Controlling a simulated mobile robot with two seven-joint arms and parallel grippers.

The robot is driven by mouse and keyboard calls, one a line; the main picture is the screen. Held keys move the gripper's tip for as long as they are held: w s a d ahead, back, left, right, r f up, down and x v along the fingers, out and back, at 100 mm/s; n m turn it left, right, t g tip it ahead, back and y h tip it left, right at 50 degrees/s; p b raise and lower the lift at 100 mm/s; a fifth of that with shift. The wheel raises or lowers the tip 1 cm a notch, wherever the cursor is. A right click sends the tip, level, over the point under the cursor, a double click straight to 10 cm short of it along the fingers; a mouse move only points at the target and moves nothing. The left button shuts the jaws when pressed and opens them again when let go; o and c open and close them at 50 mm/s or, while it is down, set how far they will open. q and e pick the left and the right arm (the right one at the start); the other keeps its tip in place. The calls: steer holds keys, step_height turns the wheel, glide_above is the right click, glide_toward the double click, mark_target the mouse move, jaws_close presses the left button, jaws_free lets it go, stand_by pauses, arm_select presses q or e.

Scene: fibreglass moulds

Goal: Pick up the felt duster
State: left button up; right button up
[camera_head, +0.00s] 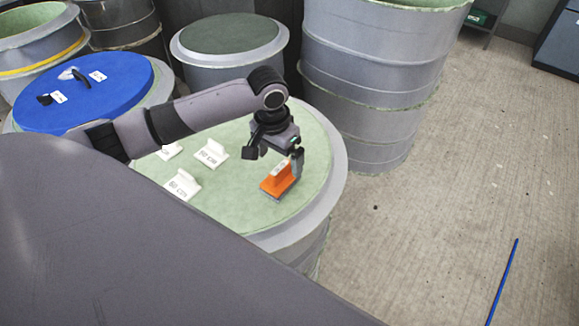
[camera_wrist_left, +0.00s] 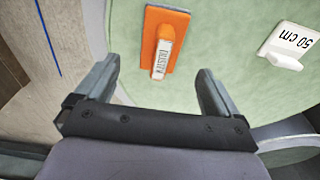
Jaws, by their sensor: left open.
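The felt duster (camera_head: 275,184) is an orange block with a grey underside. It lies on the pale green top of a round grey mould (camera_head: 318,192). In the left wrist view the duster (camera_wrist_left: 176,22) shows a handle with a white label reading "DUSTER". My left gripper (camera_head: 275,158) is open and empty, just above the duster in the head view. In the left wrist view the duster lies ahead of and between the open fingers (camera_wrist_left: 157,76), apart from both. My right gripper is not in view.
White markers stand on the same mould top, one reading "60 cm" (camera_head: 182,186) and one "50 cm" (camera_head: 212,153); the latter also shows in the left wrist view (camera_wrist_left: 290,43). A blue disc (camera_head: 100,110) carries small items. Tall stacked moulds (camera_head: 375,60) stand behind. Floor at right is mostly clear.

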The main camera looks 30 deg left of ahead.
mark_target(279, 167)
arm_select(q)
steer(key=f, duration=0.6)
steer(key=shift+w+f, duration=0.25)
steer(key=shift+f, duration=0.15)
steer(key=c, duration=1.2)
